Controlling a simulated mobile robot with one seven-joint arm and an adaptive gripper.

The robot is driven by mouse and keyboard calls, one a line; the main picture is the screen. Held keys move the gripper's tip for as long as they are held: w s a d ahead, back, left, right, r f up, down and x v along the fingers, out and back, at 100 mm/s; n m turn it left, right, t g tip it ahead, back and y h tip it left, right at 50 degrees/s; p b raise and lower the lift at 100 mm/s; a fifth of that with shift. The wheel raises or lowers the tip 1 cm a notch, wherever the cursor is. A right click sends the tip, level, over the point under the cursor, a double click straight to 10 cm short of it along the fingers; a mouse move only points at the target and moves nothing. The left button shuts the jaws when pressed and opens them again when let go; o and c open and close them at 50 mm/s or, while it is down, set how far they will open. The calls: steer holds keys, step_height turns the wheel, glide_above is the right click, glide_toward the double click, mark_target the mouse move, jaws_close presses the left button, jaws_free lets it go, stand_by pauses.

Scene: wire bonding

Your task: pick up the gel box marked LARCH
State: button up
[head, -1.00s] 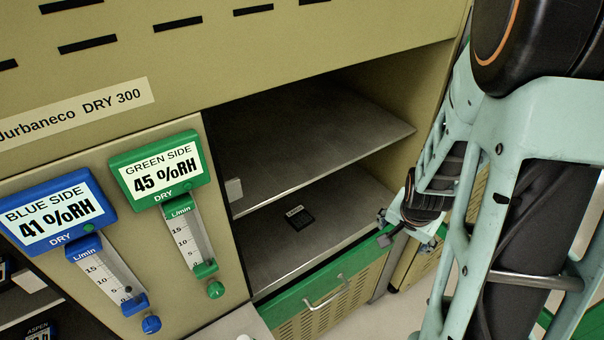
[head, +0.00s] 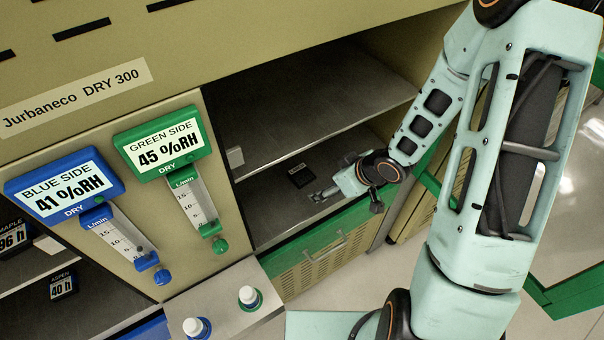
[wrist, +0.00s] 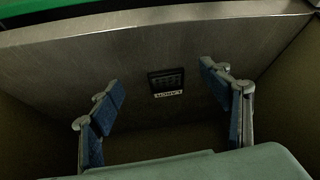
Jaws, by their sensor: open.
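The gel box marked LARCH (head: 300,175) is a small black box with a white label. It lies on the lower metal shelf of the green-side compartment. In the wrist view the box (wrist: 167,82) shows its LARCH label, upside down, between and beyond the two blue-padded fingers. My gripper (head: 325,194) is inside the compartment opening, just to the right of the box and apart from it. In the wrist view my gripper (wrist: 163,88) is open and empty.
The lower shelf (head: 262,222) is otherwise mostly bare around the box. An upper shelf (head: 300,115) hangs above it. A green-framed drawer front (head: 318,250) lies below. On the blue side, a box marked ASPEN (head: 63,285) and one marked MAPLE (head: 14,237) show.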

mark_target(303, 174)
steer(key=w+a, duration=0.4)
steer(key=x, duration=0.4)
steer(key=shift+w+a+r, duration=0.1)
steer(key=shift+w+a, duration=0.25)
steer(key=shift+a, duration=0.05)
steer(key=shift+w+a+f, duration=0.25)
steer(key=shift+w+f, duration=0.05)
steer(key=shift+f, duration=0.2)
steer(key=c, duration=1.3)
